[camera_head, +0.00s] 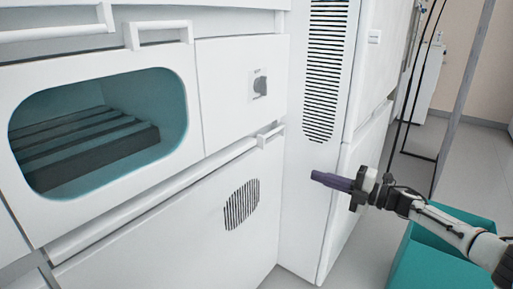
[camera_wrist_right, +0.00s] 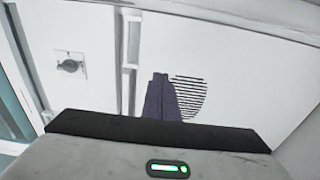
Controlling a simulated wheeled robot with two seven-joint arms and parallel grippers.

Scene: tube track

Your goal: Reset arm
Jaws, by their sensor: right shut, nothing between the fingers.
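My right gripper (camera_head: 316,177) comes in from the right in the head view. Its dark purple fingers are shut with nothing between them. It hangs in the air in front of the white cabinets, apart from them as far as I can tell. In the right wrist view the closed fingers (camera_wrist_right: 160,82) point toward a white panel with a slotted vent. My left gripper is in neither view.
A white machine with a teal-rimmed window (camera_head: 170,110), a knob (camera_head: 260,86) and handles (camera_head: 270,135) fills the left. A tall vented cabinet (camera_head: 310,200) stands beside it. A teal box (camera_head: 412,265) lies below my right arm. Grey floor shows at right.

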